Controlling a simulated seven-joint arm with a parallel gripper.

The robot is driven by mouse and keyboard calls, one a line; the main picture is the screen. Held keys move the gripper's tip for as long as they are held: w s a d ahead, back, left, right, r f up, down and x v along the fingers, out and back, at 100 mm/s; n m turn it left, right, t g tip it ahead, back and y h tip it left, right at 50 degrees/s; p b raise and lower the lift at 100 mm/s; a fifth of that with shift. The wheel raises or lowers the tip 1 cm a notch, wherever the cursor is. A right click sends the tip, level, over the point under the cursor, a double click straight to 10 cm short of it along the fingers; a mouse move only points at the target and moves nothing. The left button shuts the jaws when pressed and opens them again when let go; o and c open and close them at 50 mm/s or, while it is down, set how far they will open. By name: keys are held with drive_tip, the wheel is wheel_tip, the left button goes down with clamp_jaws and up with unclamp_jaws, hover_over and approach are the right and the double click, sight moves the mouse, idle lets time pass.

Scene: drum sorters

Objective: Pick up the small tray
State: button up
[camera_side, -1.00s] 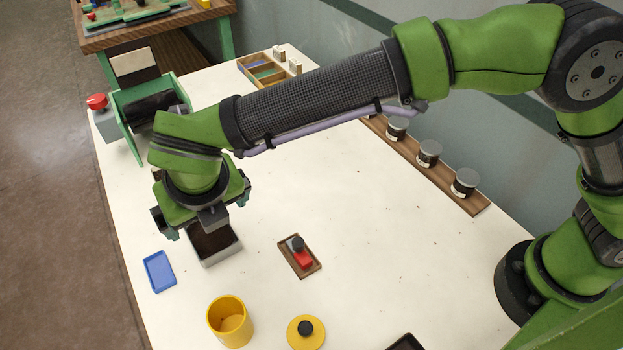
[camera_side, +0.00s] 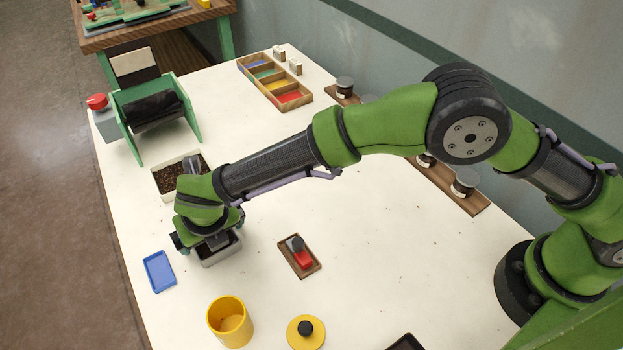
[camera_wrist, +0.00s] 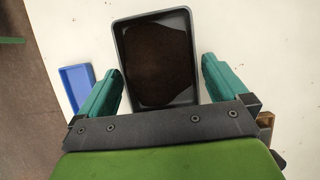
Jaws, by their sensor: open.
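A small grey tray (camera_side: 222,257) with dark brown contents sits on the white table, partly hidden by my gripper (camera_side: 208,240) in the side view. In the wrist view the tray (camera_wrist: 150,14) lies between the two green fingers of my gripper (camera_wrist: 160,66). The fingers are spread, one beyond each long side of the tray, with a visible gap on each side. A smaller flat blue tray (camera_side: 159,271) lies empty on the table to the left. It also shows in the wrist view (camera_wrist: 76,85), left of the left finger.
A light-walled box of dark grains (camera_side: 165,192) stands behind my gripper, near the green drum machine (camera_side: 155,110). A yellow cup (camera_side: 230,322), yellow lid (camera_side: 306,331) and wooden board with a red block (camera_side: 300,257) stand nearer. The table's middle is mostly clear.

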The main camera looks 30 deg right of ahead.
drive_tip(key=shift+w+f, duration=0.1)
drive_tip(key=shift+f, duration=0.05)
drive_tip(key=c, duration=0.8)
wheel_tip(320, 180, up, 14)
idle(0.4)
